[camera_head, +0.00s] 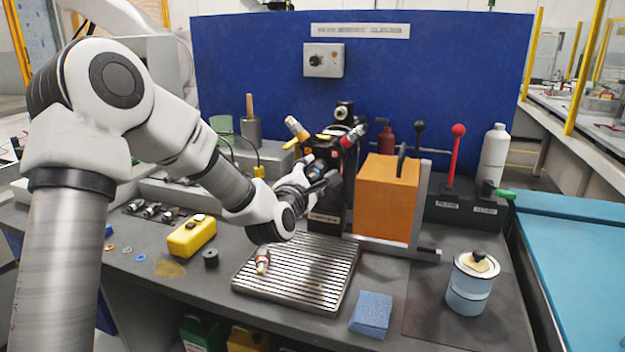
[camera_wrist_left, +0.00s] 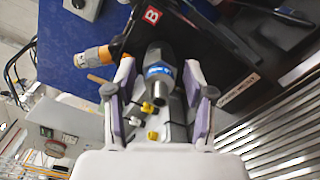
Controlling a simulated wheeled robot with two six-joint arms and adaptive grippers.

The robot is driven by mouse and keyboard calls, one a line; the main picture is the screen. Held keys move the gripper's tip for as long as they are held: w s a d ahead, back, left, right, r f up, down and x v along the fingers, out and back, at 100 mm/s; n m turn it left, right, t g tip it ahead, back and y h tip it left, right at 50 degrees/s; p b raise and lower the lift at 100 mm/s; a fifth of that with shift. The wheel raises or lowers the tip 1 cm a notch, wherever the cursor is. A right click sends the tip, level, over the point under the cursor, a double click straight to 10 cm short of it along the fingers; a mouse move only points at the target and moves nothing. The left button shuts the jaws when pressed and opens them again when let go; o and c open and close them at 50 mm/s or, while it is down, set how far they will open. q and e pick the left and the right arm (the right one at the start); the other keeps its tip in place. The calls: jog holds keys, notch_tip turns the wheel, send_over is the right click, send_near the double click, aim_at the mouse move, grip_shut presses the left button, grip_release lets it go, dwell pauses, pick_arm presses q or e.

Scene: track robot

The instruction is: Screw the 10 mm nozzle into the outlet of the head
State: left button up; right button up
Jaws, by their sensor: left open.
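The black head (camera_head: 325,148) stands behind the ribbed tray, with an orange-banded piece (camera_head: 296,128) at its upper left and a red-banded piece (camera_head: 352,136) at its upper right. My left gripper (camera_head: 325,180) is in front of the head. In the left wrist view its fingers (camera_wrist_left: 158,85) are open on either side of a grey nozzle with a blue band (camera_wrist_left: 158,60), whose open end faces the camera. Its far end appears to meet the head; the joint is hidden. I cannot read a size on it. Another nozzle, red-marked (camera_head: 262,261), stands on the tray. My right gripper is not in view.
The ribbed tray (camera_head: 330,290) lies in front. A yellow box (camera_head: 192,236), a black cylinder (camera_head: 211,259) and several small nozzles (camera_head: 152,210) lie left. An orange block (camera_head: 386,200) stands close right of the head.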

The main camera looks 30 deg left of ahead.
pick_arm(q)
jog(key=shift+f+n+b, duration=0.15)
jog(key=shift+n+b, duration=0.45)
jog(key=shift+b, duration=0.15)
jog(key=n+b, duration=0.3)
jog(key=n, duration=0.1)
jog(key=n+b, duration=0.4)
jog(key=n, duration=0.1)
jog(key=shift+n+b, duration=0.35)
jog(key=shift+n, duration=0.35)
jog(key=shift+b, duration=0.5)
